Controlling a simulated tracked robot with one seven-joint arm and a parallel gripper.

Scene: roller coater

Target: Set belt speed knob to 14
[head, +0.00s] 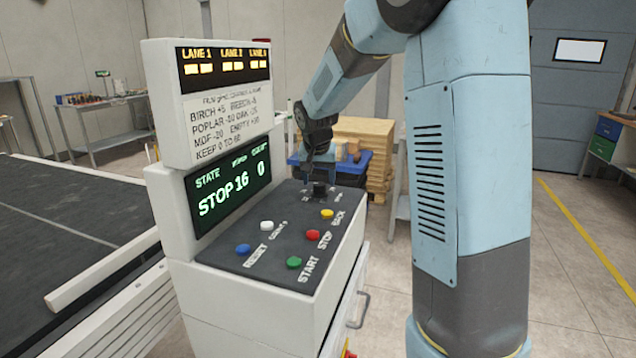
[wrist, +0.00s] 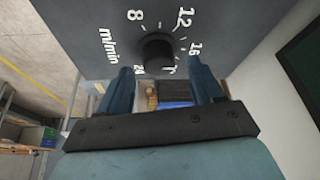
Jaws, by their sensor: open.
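The belt speed knob (wrist: 157,48) is a dark round knob on the dark panel. Around it are white marks, with 8, 12 and 16 readable and "m/min" beside them. Its pointer position is too dark to tell. In the head view the knob (head: 320,188) sits at the far end of the sloped panel, partly hidden under my gripper (head: 318,168). In the wrist view my gripper (wrist: 160,65) is open, its two blue fingers apart at either side of the knob, with nothing held. Whether a finger touches the knob cannot be told. The display (head: 230,187) reads "STOP 16 0".
Blue, white, green, red and yellow buttons (head: 327,214) lie on the panel (head: 262,262) in front of the knob. The upright display housing (head: 165,110) stands close at the left. Behind are a blue bin (head: 350,168) and wooden pallets. A belt (head: 60,225) runs at the left.

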